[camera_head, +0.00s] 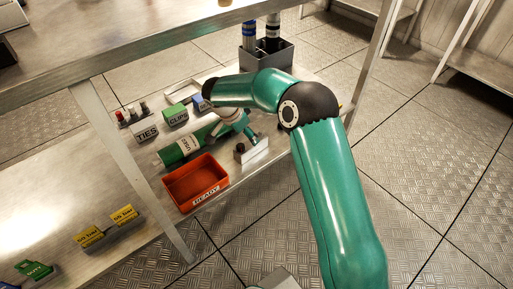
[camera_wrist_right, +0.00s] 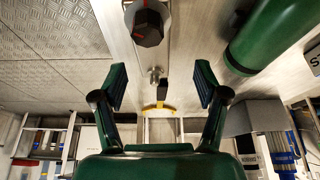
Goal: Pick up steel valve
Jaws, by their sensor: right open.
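My right gripper (camera_wrist_right: 161,85) is open and empty in the right wrist view, with a green finger on each side. A small steel fitting (camera_wrist_right: 155,75), which looks like the steel valve, stands on the shelf between the fingertips in the picture; I cannot tell how far ahead of them it is. A dark faceted knob (camera_wrist_right: 148,24) with a red mark is above it in the picture. In the head view my right gripper (camera_head: 248,133) is partly hidden by my arm, close to a pale block (camera_head: 253,154) on the lower shelf. My left gripper is not in view.
An orange-red READY tray (camera_head: 197,184) sits at the shelf's front edge. A green cylinder (camera_head: 178,151) lies behind it and also shows in the wrist view (camera_wrist_right: 272,36). TIES (camera_head: 146,133) and CLIPS (camera_head: 178,117) boxes stand farther back. A table leg (camera_head: 130,160) crosses the left side.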

